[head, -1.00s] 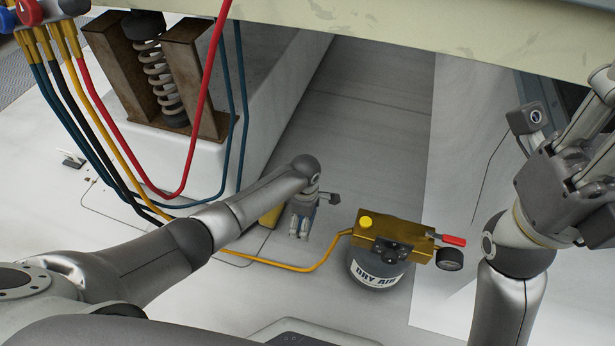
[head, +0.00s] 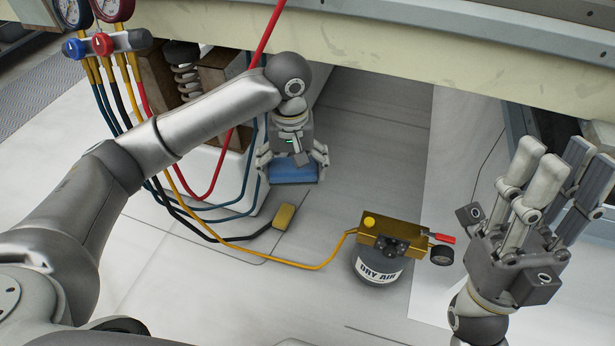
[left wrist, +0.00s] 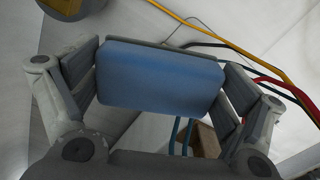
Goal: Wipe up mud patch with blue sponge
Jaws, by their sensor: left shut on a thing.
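The blue sponge (head: 294,173) is a flat blue block between the fingers of my left gripper (head: 292,163). In the left wrist view the blue sponge (left wrist: 160,78) spans the gap, with the fingers closed on its two short ends. In the head view it hangs in front of the narrow grey floor strip, beside the white plinth; its height above the floor is hard to tell. My right gripper (head: 565,165) is at the right with its fingers up and spread, empty. I cannot make out a clear mud patch in either view.
A dry-air cylinder (head: 377,268) with a brass block stands on the floor, its yellow hose running left. A yellow block (head: 284,216) lies nearby. Red, blue and black hoses hang from gauges (head: 112,10) at the left. A cream beam (head: 420,68) crosses above.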

